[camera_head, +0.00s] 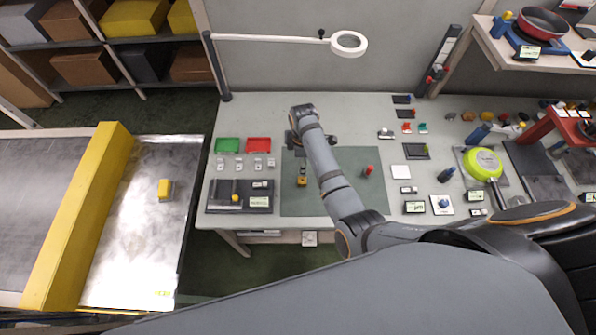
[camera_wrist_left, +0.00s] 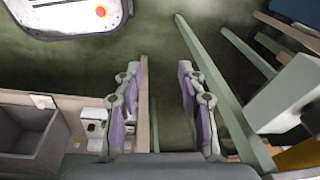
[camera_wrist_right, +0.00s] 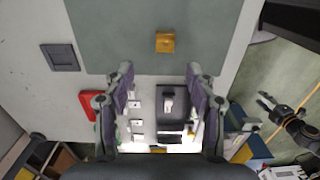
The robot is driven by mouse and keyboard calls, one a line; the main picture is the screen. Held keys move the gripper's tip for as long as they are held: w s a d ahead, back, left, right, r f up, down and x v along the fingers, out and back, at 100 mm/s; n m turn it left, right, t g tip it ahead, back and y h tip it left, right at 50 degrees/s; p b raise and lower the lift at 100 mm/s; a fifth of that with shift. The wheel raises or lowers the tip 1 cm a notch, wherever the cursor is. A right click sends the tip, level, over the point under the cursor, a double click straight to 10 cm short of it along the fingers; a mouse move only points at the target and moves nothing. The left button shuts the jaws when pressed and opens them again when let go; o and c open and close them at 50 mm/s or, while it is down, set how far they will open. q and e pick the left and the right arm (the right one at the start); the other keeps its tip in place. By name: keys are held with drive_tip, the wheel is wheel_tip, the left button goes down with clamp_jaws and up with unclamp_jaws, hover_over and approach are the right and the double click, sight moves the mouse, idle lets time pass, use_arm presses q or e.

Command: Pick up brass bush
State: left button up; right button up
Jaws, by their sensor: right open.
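A small brass-yellow piece (camera_head: 302,181) sits on the left part of the grey-green mat (camera_head: 340,200); I take it for the brass bush, though its exact shape is too small to tell. In the right wrist view the brass-yellow piece (camera_wrist_right: 165,42) lies on the mat beyond the fingertips, apart from them. My right gripper (camera_head: 302,143) is above the table at the back of the mat; in its wrist view the right gripper (camera_wrist_right: 160,78) is open and empty. My left gripper (camera_wrist_left: 158,76) is open and empty, with floor behind it, and is outside the head view.
Green (camera_head: 228,145) and red (camera_head: 258,145) trays stand left of the mat, with a dark fixture tray (camera_head: 228,207) in front. A red-topped item (camera_head: 369,170) stands on the mat's right. Several small items lie farther right. A magnifier lamp (camera_head: 348,43) hangs behind.

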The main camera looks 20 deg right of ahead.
use_arm(q)
drive_tip(key=s, duration=0.5)
use_arm(e)
hover_over(303, 179)
drive_tip(key=s, duration=0.1)
wheel_tip(303, 179, down, 4)
drive_tip(key=shift+f+b, duration=0.2)
drive_tip(key=shift+b, duration=0.2)
drive_tip(key=shift+w+f, duration=0.15)
drive_tip(key=shift+f, duration=0.05)
drive_tip(key=shift+w+f+b, duration=0.2)
drive_tip(key=shift+f+b, duration=0.5)
drive_tip(key=shift+f, duration=0.05)
wheel_tip(303, 179, down, 4)
drive_tip(key=b, duration=0.5)
drive_tip(key=shift+s+b, duration=0.1)
drive_tip(key=shift+b, duration=0.2)
drive_tip(key=shift+r, duration=0.1)
use_arm(q)
wheel_tip(303, 179, down, 8)
drive_tip(key=w, duration=0.2)
drive_tip(key=shift+w+d+r, duration=0.2)
drive_tip(key=shift+r, duration=0.05)
use_arm(e)
clamp_jaws()
